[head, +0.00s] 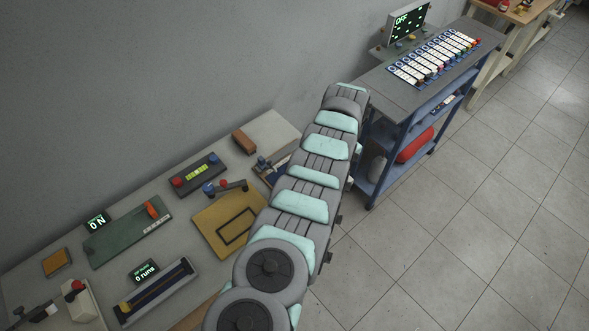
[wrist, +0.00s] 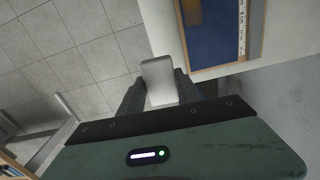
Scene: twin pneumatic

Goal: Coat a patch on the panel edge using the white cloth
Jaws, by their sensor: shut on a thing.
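In the wrist view my gripper (wrist: 160,92) is shut on a pale white piece, which I take to be the white cloth (wrist: 158,72). It sticks out past the dark fingers. A blue panel (wrist: 209,32) with a tan border lies on the worktop to the upper right, with a marked strip along its right side. The cloth is left of the panel's near corner and looks apart from it; its height over the panel is unclear. In the head view my arm covers the gripper, and the blue panel (head: 271,176) shows only partly beside the arm.
A blue-framed cart (head: 395,150) with a display stands at the upper right. Tiled floor (head: 450,230) is clear.

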